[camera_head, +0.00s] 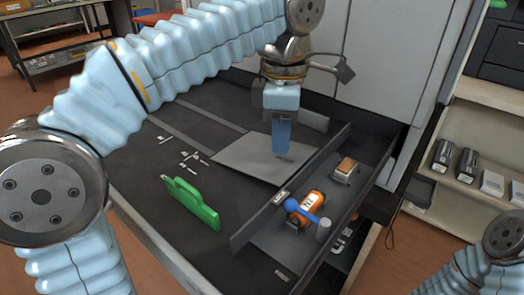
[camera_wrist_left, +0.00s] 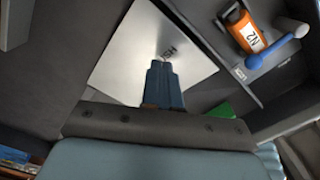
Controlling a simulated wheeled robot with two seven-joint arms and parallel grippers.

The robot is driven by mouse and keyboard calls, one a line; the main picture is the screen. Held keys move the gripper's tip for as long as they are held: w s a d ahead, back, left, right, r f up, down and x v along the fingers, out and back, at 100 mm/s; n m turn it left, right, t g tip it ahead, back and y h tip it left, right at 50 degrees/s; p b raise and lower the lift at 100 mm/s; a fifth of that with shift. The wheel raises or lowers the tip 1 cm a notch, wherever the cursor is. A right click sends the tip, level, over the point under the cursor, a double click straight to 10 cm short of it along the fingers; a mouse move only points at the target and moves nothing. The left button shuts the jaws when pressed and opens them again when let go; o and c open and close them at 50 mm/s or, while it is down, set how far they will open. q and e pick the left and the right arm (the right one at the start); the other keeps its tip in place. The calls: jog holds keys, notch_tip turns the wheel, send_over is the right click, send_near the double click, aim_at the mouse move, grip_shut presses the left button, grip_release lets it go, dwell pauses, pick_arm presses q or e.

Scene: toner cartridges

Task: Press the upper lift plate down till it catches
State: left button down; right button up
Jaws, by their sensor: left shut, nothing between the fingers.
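The lift plate (camera_head: 240,158) is a flat grey sheet in the dark open drawer, below the pale machine front. It also shows in the left wrist view (camera_wrist_left: 125,45) as a bright sheet with a small dark marking near my fingertips. My left gripper (camera_head: 282,152) points down over the plate's right part, with its blue fingers together and empty. In the left wrist view the fingers (camera_wrist_left: 160,68) overlap the plate; I cannot tell whether they touch it. The gripper hides part of the plate. My right gripper is out of view.
A divider wall (camera_head: 290,187) separates the plate from a side bay. The bay holds an orange cylinder (camera_head: 305,206) with a blue-knobbed lever (camera_head: 308,205) and a small orange-topped block (camera_head: 344,168). A green handle-like piece (camera_head: 193,204) stands left. Shelves (camera_head: 462,195) are at the right.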

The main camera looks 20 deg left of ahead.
aim_at(280, 158)
pick_arm(q)
jog(key=shift+f, duration=0.1)
jog(key=shift+f+b, duration=1.55)
jog(key=shift+f, duration=0.45)
jog(key=shift+r, duration=0.15)
notch_tip(280, 158, up, 8)
jog(key=p, duration=0.8)
jog(key=shift+r, duration=1)
